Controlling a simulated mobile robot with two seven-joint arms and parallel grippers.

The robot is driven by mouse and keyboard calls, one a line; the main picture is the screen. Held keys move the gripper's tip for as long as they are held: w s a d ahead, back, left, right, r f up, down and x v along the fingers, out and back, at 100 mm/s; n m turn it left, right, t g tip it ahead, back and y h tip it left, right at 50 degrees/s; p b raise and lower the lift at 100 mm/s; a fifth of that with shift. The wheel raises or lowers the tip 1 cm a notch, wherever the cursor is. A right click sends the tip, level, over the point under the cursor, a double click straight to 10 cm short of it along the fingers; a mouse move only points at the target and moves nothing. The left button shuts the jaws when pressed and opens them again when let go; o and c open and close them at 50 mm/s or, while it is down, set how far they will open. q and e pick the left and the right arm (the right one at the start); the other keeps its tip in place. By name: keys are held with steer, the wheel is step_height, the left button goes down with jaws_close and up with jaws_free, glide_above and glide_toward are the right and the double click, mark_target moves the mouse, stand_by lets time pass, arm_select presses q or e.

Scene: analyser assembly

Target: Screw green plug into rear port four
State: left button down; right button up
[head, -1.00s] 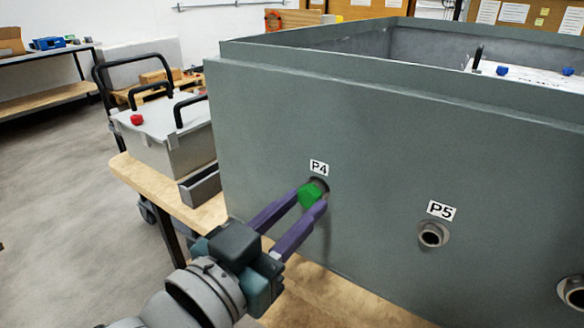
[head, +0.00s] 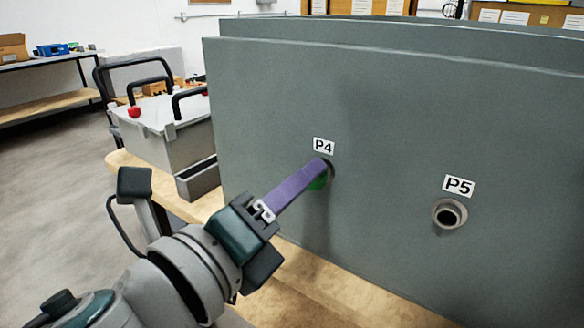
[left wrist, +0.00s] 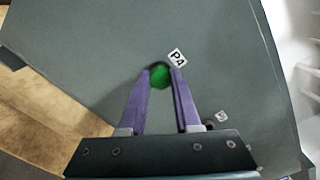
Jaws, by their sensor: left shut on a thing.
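The green plug (head: 319,183) is at the port under the P4 label (head: 323,146) on the grey housing wall (head: 270,100). My left gripper (head: 322,172) is shut on the plug, with its purple fingers reaching the wall. In the left wrist view the green plug (left wrist: 159,77) sits between the two fingertips (left wrist: 160,80), just beside the P4 label (left wrist: 177,58). The fingers and plug cover most of the port, so how deep the plug sits is hidden. My right gripper is out of view.
An open port (head: 449,214) under the P5 label (head: 459,186) is to the right on the same wall. A grey box with black handles and a red knob (head: 134,111) stands left on the wooden table (head: 345,290), beside a small grey tray (head: 197,180).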

arm_select(q)
steer(key=shift+s+d+r+m, duration=0.1)
steer(key=shift+m, duration=1)
steer(key=m+b, duration=0.1)
steer(key=m, duration=0.5)
steer(key=shift+d, duration=0.1)
steer(key=c, duration=0.5)
jaws_free()
steer(key=shift+s, duration=0.1)
